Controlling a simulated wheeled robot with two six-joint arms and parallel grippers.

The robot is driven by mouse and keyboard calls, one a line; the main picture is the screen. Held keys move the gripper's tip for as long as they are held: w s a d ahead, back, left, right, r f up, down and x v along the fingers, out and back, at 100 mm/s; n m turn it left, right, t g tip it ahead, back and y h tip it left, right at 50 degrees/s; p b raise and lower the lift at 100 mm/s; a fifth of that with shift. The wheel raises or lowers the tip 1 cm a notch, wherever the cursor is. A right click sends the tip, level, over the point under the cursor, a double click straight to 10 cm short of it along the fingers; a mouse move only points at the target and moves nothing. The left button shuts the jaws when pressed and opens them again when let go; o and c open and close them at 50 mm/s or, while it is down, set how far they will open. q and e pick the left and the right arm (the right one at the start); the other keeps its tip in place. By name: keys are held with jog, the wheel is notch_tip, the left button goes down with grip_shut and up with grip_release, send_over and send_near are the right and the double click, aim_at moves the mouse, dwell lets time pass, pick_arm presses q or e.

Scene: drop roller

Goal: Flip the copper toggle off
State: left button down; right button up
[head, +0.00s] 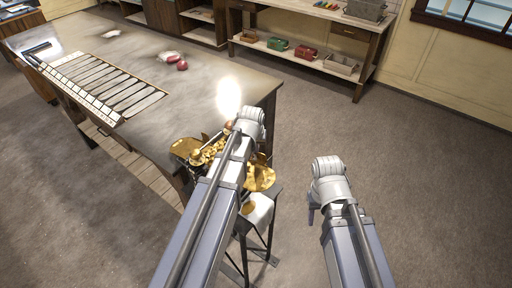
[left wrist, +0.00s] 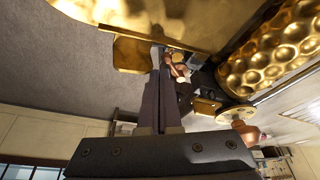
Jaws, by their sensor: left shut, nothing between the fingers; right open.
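The drop roller machine (head: 212,152) has brass rollers and trays and stands at the bench's near right corner, partly hidden behind my left arm. In the left wrist view its dimpled brass roller (left wrist: 275,58) is close, at the upper right. My left gripper (left wrist: 158,50) is shut and empty, its fingertips beside the machine near a small brass and brown part (left wrist: 179,58). I cannot tell whether that part is the copper toggle or how the toggle is set. A copper-coloured knob (left wrist: 245,133) shows at lower right. My right gripper (head: 312,208) is open, away from the machine over the floor.
The long bench (head: 205,85) carries a slatted tray (head: 105,85) and red round items (head: 181,64). A shelf unit (head: 300,55) with coloured bins stands against the back wall. The floor to the right is clear.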

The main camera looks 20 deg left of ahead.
pick_arm(q)
jog(key=shift+w, duration=0.2)
jog(key=shift+w, duration=0.6)
jog(key=w+d+r+p, duration=0.1)
jog(key=w+d, duration=0.1)
jog(key=w, duration=0.2)
jog(key=a+p+v, duration=0.2)
jog(key=p+v, duration=0.7)
jog(key=shift+s+r, duration=0.3)
jog(key=shift+r, duration=0.1)
pick_arm(e)
notch_tip(320, 180, up, 10)
jog(key=d, duration=0.1)
pick_arm(q)
jog(key=shift+w+a, duration=0.1)
pick_arm(e)
jog(key=shift+w+d, duration=0.1)
jog(key=shift+w, duration=0.05)
